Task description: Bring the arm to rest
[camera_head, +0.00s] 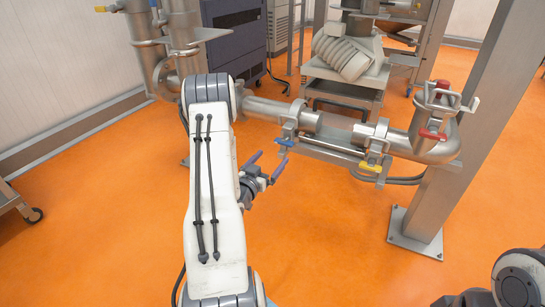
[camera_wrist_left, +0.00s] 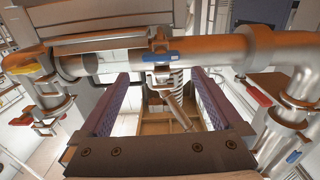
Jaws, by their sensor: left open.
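My left arm (camera_head: 212,190) rises from the bottom of the head view, bent at the elbow. My left gripper (camera_head: 267,162) is open, its two purple fingers apart with nothing between them. It hangs in front of and below the steel pipe (camera_head: 345,135). In the wrist view the two fingers of the left gripper (camera_wrist_left: 160,78) point toward the pipe (camera_wrist_left: 207,50), which crosses ahead of them. A clamp with a blue handle (camera_head: 284,142) shows just beyond the fingers; this handle also shows in the wrist view (camera_wrist_left: 161,57). Part of my right arm (camera_head: 520,278) shows at the lower right; its jaws are out of frame.
A yellow-handled clamp (camera_head: 371,167) and a red-handled clamp (camera_head: 432,134) sit further right on the pipe. A steel post (camera_head: 455,130) stands at the right. Vertical pipes (camera_head: 184,40) stand behind my left arm. The orange floor (camera_head: 330,230) is clear in front.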

